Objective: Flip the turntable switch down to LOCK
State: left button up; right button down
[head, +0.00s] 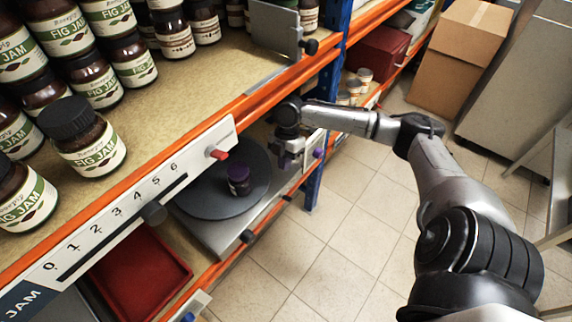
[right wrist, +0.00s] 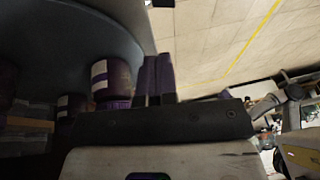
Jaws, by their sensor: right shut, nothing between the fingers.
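The turntable (head: 205,205) is a dark grey disc on a light base on the lower shelf. In the right wrist view the disc (right wrist: 60,45) and a purple jar (right wrist: 112,78) show left of my fingers. My right gripper (head: 287,163) is shut and empty at the shelf's front, right of the disc. Its two fingers (right wrist: 157,78) lie together in the right wrist view. A white plate with a purple knob (head: 318,153) is close to its right. I cannot tell which part is the LOCK switch. My left gripper is out of view.
The upper shelf has an orange front beam, a numbered strip (head: 130,205) with a red knob (head: 218,153), and several fig jam jars (head: 92,150). A red tray (head: 140,278) sits below. A blue post (head: 322,130) stands right of my gripper.

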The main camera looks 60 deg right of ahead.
jog(key=b, duration=0.3)
send_near(286, 198)
jog(key=x, duration=0.5)
jog(key=shift+w+a+r, duration=0.1)
jog(key=shift+w+a, duration=0.05)
jog(key=shift+w, duration=0.1)
jog(key=shift+s+f, duration=0.35)
jog(key=shift+f, duration=0.25)
jog(key=shift+s+f, duration=0.1)
jog(key=shift+f, duration=0.2)
jog(key=shift+a, duration=0.15)
